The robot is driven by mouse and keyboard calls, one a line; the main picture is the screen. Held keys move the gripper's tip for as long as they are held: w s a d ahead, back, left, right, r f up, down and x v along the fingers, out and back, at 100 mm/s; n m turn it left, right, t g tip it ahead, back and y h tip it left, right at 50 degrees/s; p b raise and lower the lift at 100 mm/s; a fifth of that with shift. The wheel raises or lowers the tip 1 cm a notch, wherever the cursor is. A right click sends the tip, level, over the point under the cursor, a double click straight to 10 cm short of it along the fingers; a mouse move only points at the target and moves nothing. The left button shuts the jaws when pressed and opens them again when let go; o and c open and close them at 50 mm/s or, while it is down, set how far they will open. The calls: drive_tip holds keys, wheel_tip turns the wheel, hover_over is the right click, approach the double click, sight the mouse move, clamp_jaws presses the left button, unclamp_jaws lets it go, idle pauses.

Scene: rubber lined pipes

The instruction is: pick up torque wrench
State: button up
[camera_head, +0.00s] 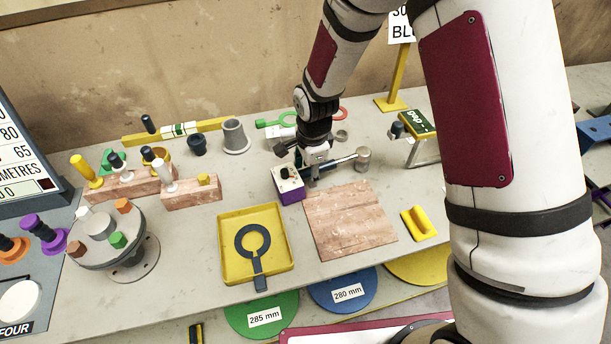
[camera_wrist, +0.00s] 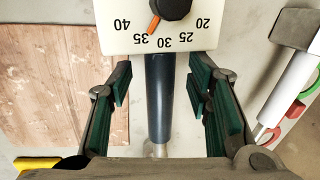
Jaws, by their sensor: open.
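The torque wrench lies on the bench, with its silver shaft (camera_head: 341,161) and round head (camera_head: 363,155) to the right of my gripper (camera_head: 315,158) in the head view. In the wrist view its dark blue handle (camera_wrist: 160,98) runs between the fingers of my gripper (camera_wrist: 161,88), which is open with a gap on both sides. The handle's far end meets a white-topped purple box (camera_head: 288,185) with a dial. In the wrist view the dial face (camera_wrist: 160,35) shows its orange pointer near 35. My wrist partly hides the handle in the head view.
A wooden board (camera_head: 350,222) lies just in front of the wrench. A small green-topped stand (camera_head: 418,124) is to the right.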

clamp_jaws()
drive_tip(key=shift+r, duration=0.1)
